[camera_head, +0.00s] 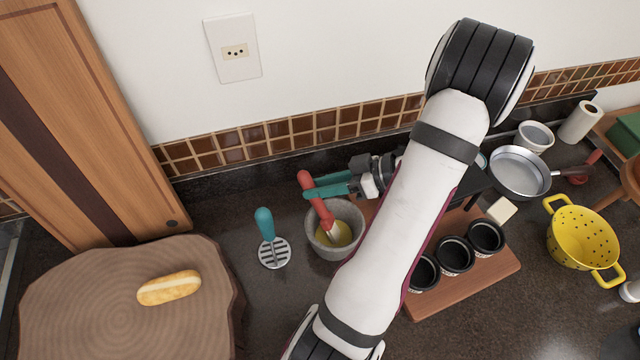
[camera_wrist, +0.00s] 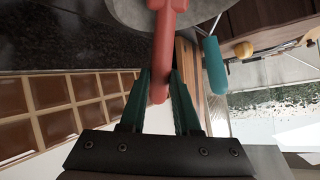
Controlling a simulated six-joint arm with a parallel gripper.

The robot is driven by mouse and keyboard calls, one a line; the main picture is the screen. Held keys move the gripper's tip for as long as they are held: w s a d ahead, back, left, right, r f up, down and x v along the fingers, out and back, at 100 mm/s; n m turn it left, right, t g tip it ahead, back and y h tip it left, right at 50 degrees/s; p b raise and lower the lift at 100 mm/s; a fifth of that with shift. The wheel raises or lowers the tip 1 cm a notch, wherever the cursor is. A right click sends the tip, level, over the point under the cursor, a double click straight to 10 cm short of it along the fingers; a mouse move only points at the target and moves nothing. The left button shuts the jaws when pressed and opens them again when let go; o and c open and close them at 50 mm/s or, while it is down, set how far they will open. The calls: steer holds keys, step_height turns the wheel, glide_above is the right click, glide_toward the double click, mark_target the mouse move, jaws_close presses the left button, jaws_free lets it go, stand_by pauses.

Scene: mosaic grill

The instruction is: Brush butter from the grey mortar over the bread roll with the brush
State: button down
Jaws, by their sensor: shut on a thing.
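The grey mortar (camera_head: 350,215) stands on the dark counter with yellow butter (camera_head: 343,234) inside. The red brush (camera_head: 318,205) slants down into it, its pale bristle end at the butter. My gripper (camera_head: 306,188) has teal fingers shut on the brush's red handle. In the wrist view the handle (camera_wrist: 163,50) runs between my fingers (camera_wrist: 160,85), with the mortar's grey rim (camera_wrist: 205,10) beyond. The bread roll (camera_head: 168,288), golden and oblong, lies on the round wooden board (camera_head: 80,300) at the left of the head view, well away from my gripper.
A teal-handled masher (camera_head: 266,226) stands between board and mortar; its handle shows in the wrist view (camera_wrist: 215,65). Black cups (camera_head: 455,252) sit on a wooden tray (camera_head: 480,279) to the right. A pan (camera_head: 518,172) and yellow colander (camera_head: 578,238) are farther right. A tiled wall (camera_head: 290,130) runs behind.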

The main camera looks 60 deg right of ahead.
steer(key=shift+f, duration=0.1)
steer(key=shift+r, duration=3.55)
step_height(320, 180, up, 7)
